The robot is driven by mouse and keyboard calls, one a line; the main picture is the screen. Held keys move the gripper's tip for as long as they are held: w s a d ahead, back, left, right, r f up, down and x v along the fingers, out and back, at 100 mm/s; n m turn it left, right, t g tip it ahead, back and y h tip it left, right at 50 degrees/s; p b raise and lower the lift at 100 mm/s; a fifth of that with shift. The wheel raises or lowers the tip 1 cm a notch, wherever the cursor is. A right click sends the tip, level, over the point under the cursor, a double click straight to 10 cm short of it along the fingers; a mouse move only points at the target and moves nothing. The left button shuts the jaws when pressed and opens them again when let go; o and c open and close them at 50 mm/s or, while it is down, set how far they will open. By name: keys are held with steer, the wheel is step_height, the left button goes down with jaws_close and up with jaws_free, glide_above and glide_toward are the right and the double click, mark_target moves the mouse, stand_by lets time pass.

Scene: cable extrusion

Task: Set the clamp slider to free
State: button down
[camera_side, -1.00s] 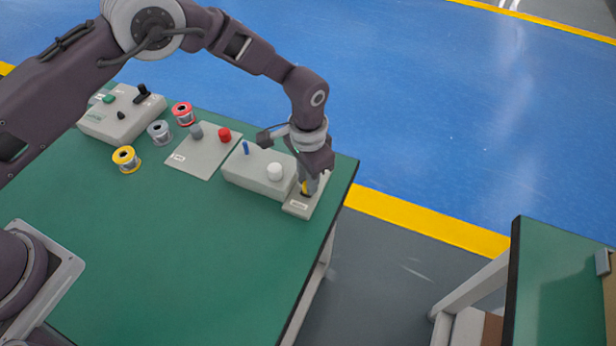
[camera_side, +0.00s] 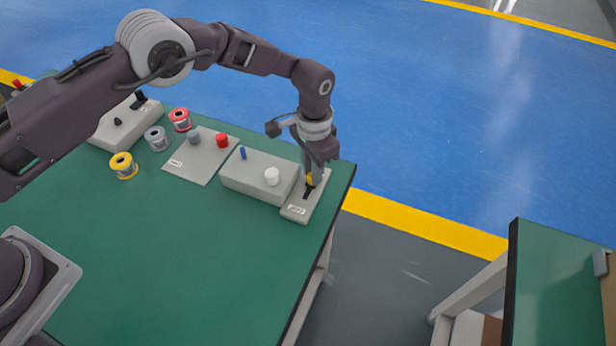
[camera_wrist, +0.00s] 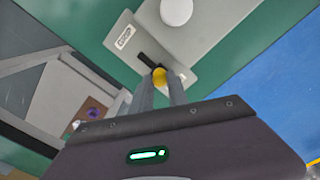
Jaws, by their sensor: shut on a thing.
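The clamp slider's base (camera_side: 295,211) is a flat light-grey plate with a dark slot and a small printed label. It lies at the right end of the green table. The slider's yellow knob (camera_side: 310,180) stands toward the far end of the slot in the side view. My gripper (camera_side: 314,181) is upright over the plate and shut on the yellow knob. In the wrist view the yellow knob (camera_wrist: 159,77) sits between my two grey fingers (camera_wrist: 158,88), with the dark slot (camera_wrist: 148,58) running up and left from it. The label (camera_wrist: 125,37) is too small to read.
A grey box (camera_side: 250,178) with a white knob (camera_side: 272,176) and a blue lever (camera_side: 243,153) stands just left of the plate. Further left are a panel with a red knob (camera_side: 222,140) and several spools. The table's right edge is close to the plate.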

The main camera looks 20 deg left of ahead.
steer(key=shift+w, duration=0.3)
steer(key=c, duration=1.3)
jaws_free()
step_height(320, 180, up, 7)
steer(key=shift+r, duration=0.1)
